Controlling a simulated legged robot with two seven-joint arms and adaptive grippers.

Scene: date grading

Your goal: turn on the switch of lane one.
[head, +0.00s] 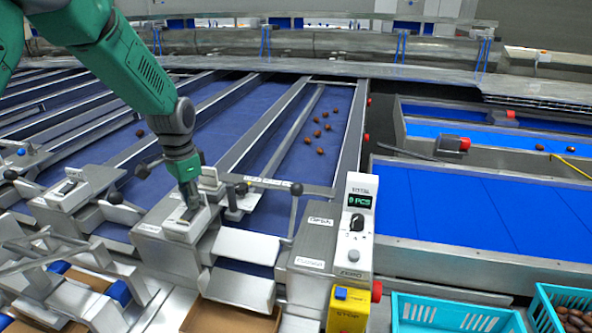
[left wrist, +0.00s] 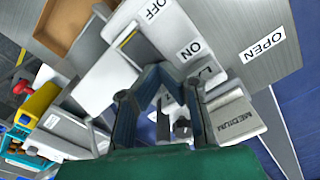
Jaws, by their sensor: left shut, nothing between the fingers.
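My left gripper (head: 189,203) points down with its tips at the top of a grey switch box (head: 178,233) at the lane's front end. In the left wrist view my left gripper (left wrist: 163,78) is shut and empty, its tips beside the white plate with the OFF label (left wrist: 153,9) and ON label (left wrist: 190,50). The switch is mostly hidden by the fingers, so I cannot tell its position or whether they touch it. A similar switch box (head: 70,192) stands to the left. No lane number is readable. My right gripper is not in view.
Levers with dark round knobs (head: 296,189) stand close right of the gripper. A counter box with a display (head: 359,200) stands further right. Dates (head: 318,133) lie on the blue belt behind. A yellow stop box (head: 346,311) and teal crates (head: 400,322) are at the front right.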

